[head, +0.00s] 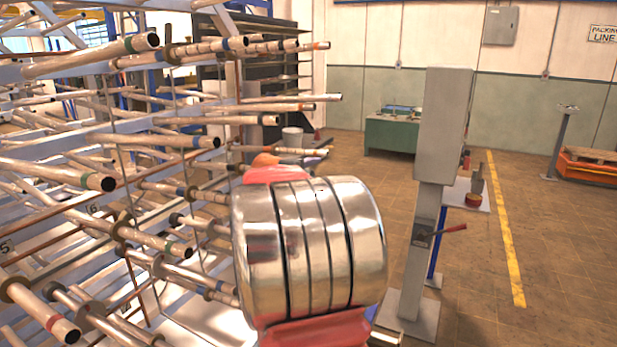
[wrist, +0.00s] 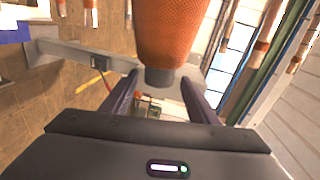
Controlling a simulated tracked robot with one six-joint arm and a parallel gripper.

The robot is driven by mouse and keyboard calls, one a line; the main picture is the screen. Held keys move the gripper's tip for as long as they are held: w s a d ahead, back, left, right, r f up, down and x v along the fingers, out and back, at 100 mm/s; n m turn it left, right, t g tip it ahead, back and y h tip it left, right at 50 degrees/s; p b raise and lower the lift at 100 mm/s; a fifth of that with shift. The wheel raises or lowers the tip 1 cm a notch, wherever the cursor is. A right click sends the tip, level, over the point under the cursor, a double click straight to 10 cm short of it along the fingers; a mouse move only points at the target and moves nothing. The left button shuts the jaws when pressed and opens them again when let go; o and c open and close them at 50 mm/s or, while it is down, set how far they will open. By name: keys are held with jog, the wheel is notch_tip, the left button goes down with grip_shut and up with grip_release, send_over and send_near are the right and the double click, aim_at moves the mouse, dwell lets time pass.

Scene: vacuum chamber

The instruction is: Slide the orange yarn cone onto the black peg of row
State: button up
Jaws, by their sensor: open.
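The orange yarn cone (wrist: 175,35) fills the top middle of the wrist view, with a grey end (wrist: 158,76) pointing down toward my palm. My gripper (wrist: 160,82) is open, with one dark finger on each side of that grey end. I cannot tell whether the fingers touch it. In the head view a small orange patch (head: 265,160), probably the cone, shows above my arm, which hides the gripper. The rack of pegs (head: 150,142) fills the left, with green, blue, red and orange bands on several pegs. I cannot tell which peg is the black one.
Pegs stick out toward my arm on its left. A grey post (head: 443,125) with a red-handled lever stands to the right. A green bench (head: 391,136) is at the back. The floor (head: 480,270) right of the post is mostly clear.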

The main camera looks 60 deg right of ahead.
jog(key=s+d+r, duration=0.1)
jog(key=s+d, duration=0.1)
jog(key=s, duration=1.1)
jog(key=shift+s, duration=0.35)
jog(key=shift+r, duration=0.1)
dwell(0.6)
jog(key=w+a+f+n+t+y, duration=0.4)
jog(key=w+a+f+n, duration=0.2)
jog(key=w+f+n, duration=0.15)
jog(key=w+a+f+n+t+y, duration=0.1)
jog(key=w+a+f+n+y, duration=0.25)
jog(key=a, duration=0.65)
jog(key=w+a+f+n+t+y, duration=0.15)
jog(key=a+n+y, duration=0.25)
jog(key=a+n, duration=0.45)
jog(key=s+a+n+g+y, duration=0.1)
jog(key=s+a+n, duration=0.3)
jog(key=a, duration=0.7)
jog(key=s+a+f+n+g+y, duration=0.1)
jog(key=s+a+n, duration=0.3)
jog(key=a, duration=0.8)
jog(key=s+a+f+n+g+y, duration=0.1)
jog(key=s+a+n, duration=0.3)
jog(key=a, duration=0.7)
jog(key=shift+a+f+n+y, duration=0.15)
jog(key=shift+n+y, duration=0.6)
jog(key=shift+n, duration=0.3)
